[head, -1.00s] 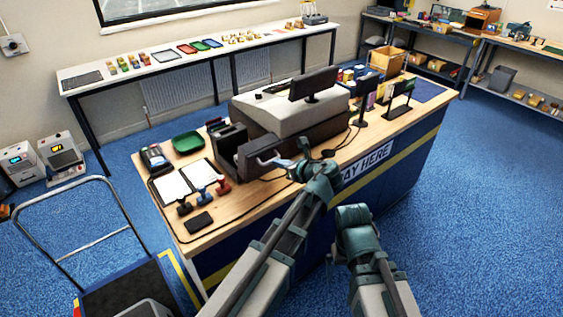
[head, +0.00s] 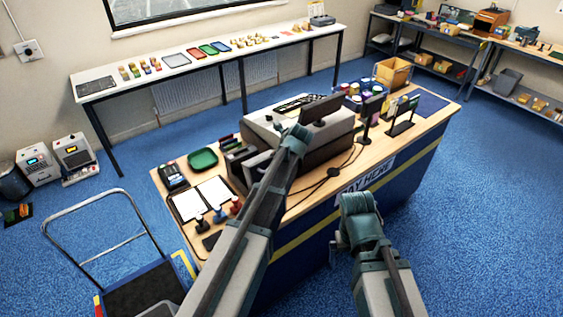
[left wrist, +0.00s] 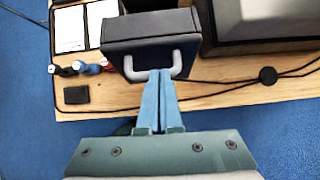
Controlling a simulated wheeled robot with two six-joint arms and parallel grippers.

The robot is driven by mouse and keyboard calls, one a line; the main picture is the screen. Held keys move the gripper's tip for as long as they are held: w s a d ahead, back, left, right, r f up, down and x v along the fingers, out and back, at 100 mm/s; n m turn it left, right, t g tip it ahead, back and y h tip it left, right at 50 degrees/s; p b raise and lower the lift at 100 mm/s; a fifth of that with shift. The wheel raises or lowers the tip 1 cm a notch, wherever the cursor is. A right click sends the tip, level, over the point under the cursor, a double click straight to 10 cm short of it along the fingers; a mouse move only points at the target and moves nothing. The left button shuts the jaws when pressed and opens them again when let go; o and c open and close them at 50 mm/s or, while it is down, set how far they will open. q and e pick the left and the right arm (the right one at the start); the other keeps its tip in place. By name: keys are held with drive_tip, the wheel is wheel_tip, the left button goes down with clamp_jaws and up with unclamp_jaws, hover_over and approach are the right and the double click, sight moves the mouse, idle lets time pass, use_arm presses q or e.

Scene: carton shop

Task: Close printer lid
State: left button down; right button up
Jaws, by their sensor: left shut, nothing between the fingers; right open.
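The printer appears to be the dark box (head: 236,160) on the counter, left of the till. In the left wrist view its dark top or lid (left wrist: 150,28) has a pale U-shaped handle (left wrist: 180,66) facing me; I cannot tell how far the lid is open. My left gripper (left wrist: 158,74) is shut and empty, its blue fingertips at the handle's lower bar, overlapping it in the picture; contact is unclear. In the head view my left forearm hides these fingers. My right gripper (head: 338,238) is open and empty, low in front of the counter, away from the printer.
The counter (head: 300,205) holds the till with a monitor (head: 322,108), a green tray (head: 203,159), white sheets (head: 214,190), stampers (head: 219,214) and a cable (head: 333,172). A cart (head: 150,290) stands at the lower left. Blue floor is open at right.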

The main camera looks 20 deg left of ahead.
sight(261, 155)
use_arm(q)
drive_tip(key=w+a+p, duration=0.1)
drive_tip(key=w+a+r+g+h, duration=0.1)
drive_tip(key=w+a+h+p, duration=0.1)
drive_tip(key=a, duration=0.1)
drive_tip(key=shift+w+r+g+p, duration=0.3)
drive_tip(key=shift+g+p, duration=0.05)
drive_tip(key=shift+g, duration=0.05)
drive_tip(key=w+a, duration=0.1)
drive_tip(key=a+g+h, duration=0.1)
drive_tip(key=w+a+h, duration=0.1)
drive_tip(key=shift+w+a+f+g, duration=0.25)
drive_tip(key=shift+w+a+g, duration=0.05)
drive_tip(key=shift+w+g, duration=0.1)
use_arm(e)
wheel_tip(261, 155, up, 4)
use_arm(q)
drive_tip(key=w+a+f+b, duration=0.5)
drive_tip(key=w+a, duration=0.1)
drive_tip(key=a, duration=0.2)
drive_tip(key=shift+a+f+h, duration=0.15)
drive_tip(key=shift+f+h, duration=0.15)
use_arm(e)
drive_tip(key=shift+w+f, duration=0.1)
drive_tip(key=shift+f, duration=2.45)
use_arm(q)
drive_tip(key=shift+r, duration=0.1)
use_arm(e)
drive_tip(key=shift+a+r, duration=0.1)
